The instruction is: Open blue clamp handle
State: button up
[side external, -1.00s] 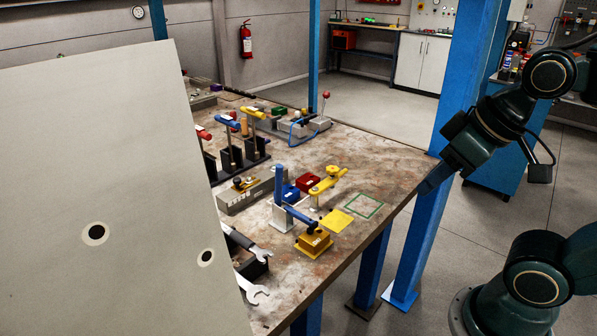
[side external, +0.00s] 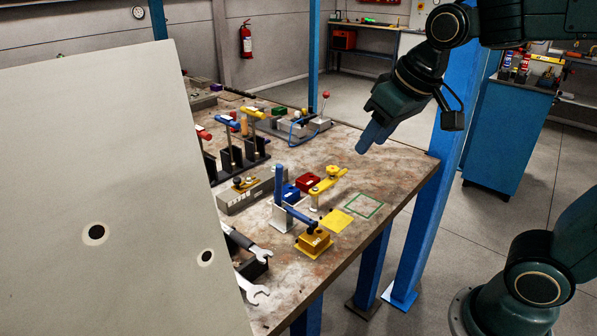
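The blue clamp (side external: 279,190) stands near the table's front edge on a pale base. Its blue handle points upright. Its blue arm (side external: 298,215) reaches over a yellow block (side external: 314,242); I cannot tell whether the tip touches the block. My gripper (side external: 374,137) is above the table's right part, up and to the right of the blue clamp and clear of it. Its fingers point down and to the left. They look like one blue-grey shape, so I cannot see a gap between them. No object shows in them.
A yellow clamp (side external: 329,180), a red block (side external: 307,183) and a blue block (side external: 291,194) are close behind the blue clamp. A yellow square (side external: 336,220) and green outline (side external: 364,206) lie flat to its right. Wrenches (side external: 252,291) lie in front. A large grey panel (side external: 95,180) hides the table's left.

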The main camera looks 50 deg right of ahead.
jog(key=w, duration=0.9)
jog(key=m, duration=0.1)
send_near(277, 175)
jog(key=r, duration=0.2)
jog(key=shift+w+d+r+g+h, duration=0.1)
jog(key=shift+d+r+g+h, duration=0.15)
jog(key=shift+r+g+h, duration=0.1)
jog(key=x, duration=1.3)
jog(key=shift+w+a+f, duration=0.1)
jog(key=shift+f, duration=0.25)
grip_shut()
